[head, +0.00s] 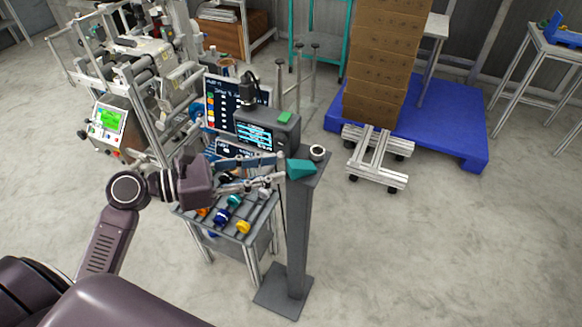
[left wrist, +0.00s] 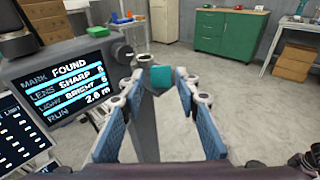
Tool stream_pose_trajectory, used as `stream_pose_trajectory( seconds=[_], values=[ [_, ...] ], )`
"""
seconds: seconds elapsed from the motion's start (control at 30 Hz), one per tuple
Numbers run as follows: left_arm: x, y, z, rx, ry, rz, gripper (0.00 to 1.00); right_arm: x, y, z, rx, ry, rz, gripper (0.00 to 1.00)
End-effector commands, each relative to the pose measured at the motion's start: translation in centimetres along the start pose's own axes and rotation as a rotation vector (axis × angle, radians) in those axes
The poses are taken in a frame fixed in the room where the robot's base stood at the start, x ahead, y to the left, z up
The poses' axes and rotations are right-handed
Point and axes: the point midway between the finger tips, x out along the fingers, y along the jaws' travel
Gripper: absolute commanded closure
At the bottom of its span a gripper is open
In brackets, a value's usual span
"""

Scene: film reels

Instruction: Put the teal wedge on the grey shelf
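The teal wedge (head: 301,169) sits at the top of a grey post (head: 298,230) with a flat top and a square foot. I cannot tell whether this flat top is the grey shelf. My left gripper (head: 282,169) reaches in from the left, its fingertips close to the wedge. In the left wrist view the gripper (left wrist: 163,85) has its fingers wide apart and nothing between the pads. The wedge (left wrist: 161,77) shows just beyond the tips, in line with the gap. I cannot tell whether they touch. My right gripper is not in view.
A small round ring-like part (head: 317,152) stands on the post top behind the wedge. A dark box with a lit screen (head: 265,131) is close left of the post. A grey cart (head: 218,222) with coloured parts stands below my left gripper.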

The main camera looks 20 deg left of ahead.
Motion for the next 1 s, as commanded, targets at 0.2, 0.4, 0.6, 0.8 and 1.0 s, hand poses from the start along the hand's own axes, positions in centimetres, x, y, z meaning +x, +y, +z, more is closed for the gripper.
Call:
stream_pose_trajectory(
  seconds=[0.2,0.4,0.6,0.8,1.0],
  values=[
    [-3.2,0.0,-0.1,0.0,0.001,0.0,0.7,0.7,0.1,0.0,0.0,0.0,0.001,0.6],
    [-4.1,-0.1,0.1,0.001,-0.001,-0.001,0.7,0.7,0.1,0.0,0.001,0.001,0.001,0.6],
    [-4.1,0.1,-0.1,0.002,0.001,0.002,0.7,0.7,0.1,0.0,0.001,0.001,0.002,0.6],
    [-3.4,4.3,-7.9,0.082,0.114,0.122,0.7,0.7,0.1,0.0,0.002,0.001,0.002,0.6],
    [-3.8,7.2,-27.3,0.35,0.485,0.202,0.7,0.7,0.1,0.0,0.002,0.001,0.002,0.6]
  ],
)
